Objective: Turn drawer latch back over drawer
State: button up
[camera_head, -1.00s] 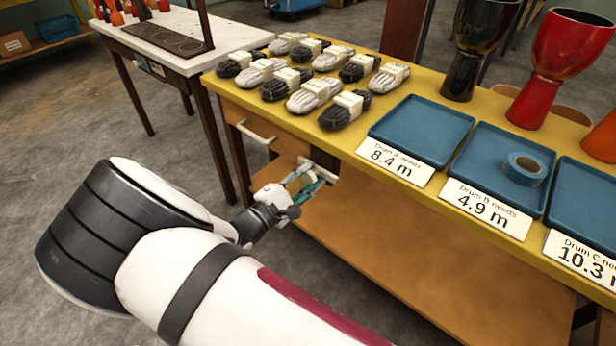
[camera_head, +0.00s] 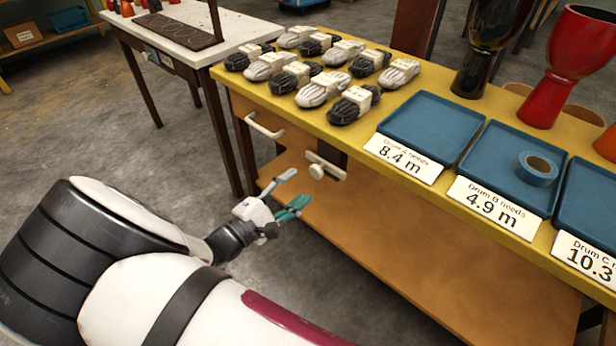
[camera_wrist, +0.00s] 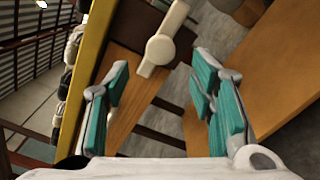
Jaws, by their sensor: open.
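The drawer latch (camera_head: 325,166) is a pale bar with a round knob, at the right end of the wooden drawer front (camera_head: 290,143) under the yellow tabletop. The bar lies roughly along the table edge. In the wrist view the latch (camera_wrist: 163,42) shows ahead, between and beyond my fingertips, and its near end overlaps the light wood of the drawer front (camera_wrist: 128,100). A white bar handle (camera_head: 264,127) is on the drawer to the left. My gripper (camera_head: 293,190) is open and empty, apart from the latch, on its near lower-left side.
Black and white rope bundles (camera_head: 325,88) and blue trays (camera_head: 430,125) stand on the yellow tabletop (camera_head: 395,90), with a tape roll (camera_head: 536,168) in one tray. A wooden lower shelf (camera_head: 400,240) lies below. A white-topped table (camera_head: 230,33) is at the back left.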

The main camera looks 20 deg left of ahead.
jog(key=shift+v, duration=2)
